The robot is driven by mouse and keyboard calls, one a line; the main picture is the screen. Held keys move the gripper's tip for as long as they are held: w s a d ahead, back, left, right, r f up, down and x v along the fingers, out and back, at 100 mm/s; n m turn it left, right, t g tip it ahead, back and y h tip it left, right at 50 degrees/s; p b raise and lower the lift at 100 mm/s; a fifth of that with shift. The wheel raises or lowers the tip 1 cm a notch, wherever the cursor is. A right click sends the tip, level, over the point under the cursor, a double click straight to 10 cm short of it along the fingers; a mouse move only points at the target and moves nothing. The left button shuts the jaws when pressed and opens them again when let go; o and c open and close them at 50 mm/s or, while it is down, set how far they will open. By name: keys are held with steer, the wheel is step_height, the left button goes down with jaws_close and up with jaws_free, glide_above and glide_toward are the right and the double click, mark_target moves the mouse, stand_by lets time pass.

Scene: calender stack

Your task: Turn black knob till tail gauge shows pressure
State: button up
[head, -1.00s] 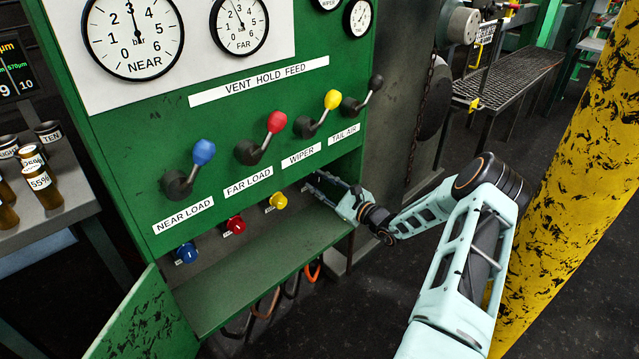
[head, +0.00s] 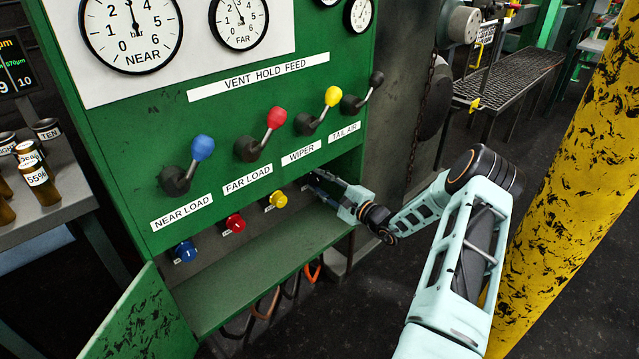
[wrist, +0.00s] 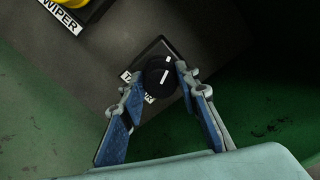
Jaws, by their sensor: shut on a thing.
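The black knob (wrist: 160,72) sits on a dark plate inside the cabinet, beside a partly hidden white tag beginning "TA". My gripper (wrist: 157,80) has its two fingers on opposite sides of the knob and is shut on it. In the head view my gripper (head: 327,188) reaches into the right end of the low opening and hides the knob.
Yellow (head: 278,200), red (head: 235,223) and blue (head: 185,251) knobs line the opening to the left. Levers stand above, including the black TAIL AIR lever (head: 376,80). An open green door (head: 140,318) hangs lower left. A yellow pillar (head: 570,190) stands right of my arm.

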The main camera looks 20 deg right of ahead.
stand_by(0.3)
steer(key=o, duration=1.2)
steer(key=shift+c, duration=0.2)
steer(key=v, duration=1.2)
